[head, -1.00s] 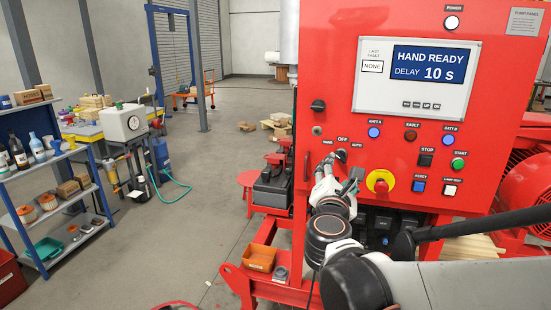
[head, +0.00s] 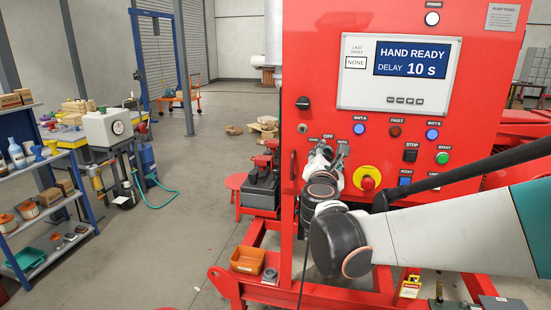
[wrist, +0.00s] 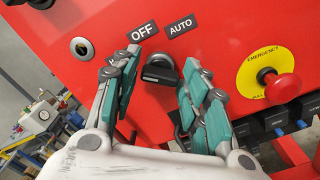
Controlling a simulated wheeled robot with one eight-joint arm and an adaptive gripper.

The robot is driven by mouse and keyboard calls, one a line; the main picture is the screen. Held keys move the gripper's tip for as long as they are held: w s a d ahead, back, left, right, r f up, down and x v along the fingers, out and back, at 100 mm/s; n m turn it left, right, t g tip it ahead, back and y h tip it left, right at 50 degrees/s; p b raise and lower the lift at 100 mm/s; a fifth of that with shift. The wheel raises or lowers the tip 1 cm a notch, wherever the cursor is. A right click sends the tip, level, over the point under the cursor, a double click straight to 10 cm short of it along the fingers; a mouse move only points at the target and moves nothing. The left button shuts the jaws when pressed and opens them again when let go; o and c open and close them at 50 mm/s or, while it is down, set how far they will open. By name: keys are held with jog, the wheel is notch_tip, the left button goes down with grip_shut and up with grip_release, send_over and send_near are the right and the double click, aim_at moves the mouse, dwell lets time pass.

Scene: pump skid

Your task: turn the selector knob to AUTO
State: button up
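The selector knob (wrist: 158,72) is a black handle on a grey round base on the red panel, below the OFF label (wrist: 142,33) and the AUTO label (wrist: 181,26). The third label is mostly hidden behind my left finger. My gripper (wrist: 160,85) is open, with one finger on each side of the knob. A gap shows on the left; I cannot tell whether the right finger touches. In the head view my gripper (head: 331,151) is at the panel and hides the knob. The display (head: 412,60) reads HAND READY, DELAY 10 s.
A red emergency button (wrist: 281,87) on a yellow disc sits right of my gripper. A black rotary switch (head: 303,103) is higher on the panel's left. An orange bin (head: 248,259) sits on the skid below.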

jog(key=c, duration=0.5)
jog(key=shift+o, duration=0.2)
jog(key=shift+m, duration=0.3)
jog(key=m+p, duration=0.2)
jog(key=m, duration=0.3)
jog(key=m+p, duration=0.1)
jog(key=m, duration=0.5)
jog(key=shift+m, duration=0.3)
jog(key=m+p, duration=0.1)
jog(key=m, duration=0.3)
jog(key=shift+m, duration=1.9)
